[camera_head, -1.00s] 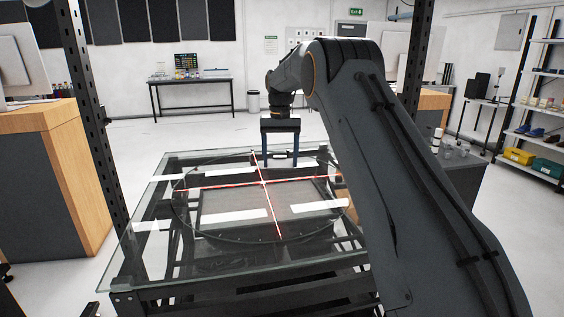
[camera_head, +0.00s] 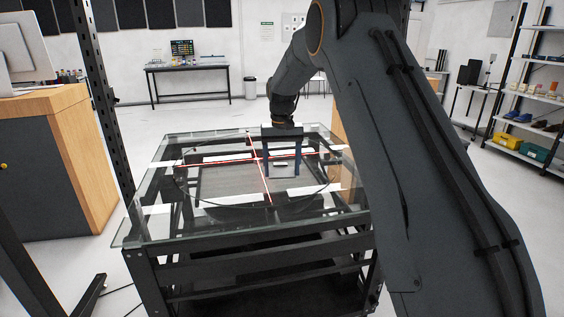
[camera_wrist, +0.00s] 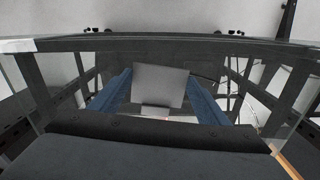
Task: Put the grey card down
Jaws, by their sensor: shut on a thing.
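The grey card (camera_wrist: 160,86) is a flat grey rectangle between the two blue fingers in the wrist view. My gripper (camera_head: 282,173) is shut on it. In the head view the gripper points down over the right half of the glass-topped table (camera_head: 190,231), near the red cross lines (camera_head: 262,180). The card is small there, and I cannot tell whether it touches the surface.
White strips (camera_head: 162,209) lie on the glass around the round turntable outline. A dark upright post (camera_head: 99,110) stands at the left, beside a wooden cabinet (camera_head: 75,140). Shelves (camera_head: 535,110) stand at the far right. The glass left of my gripper looks clear.

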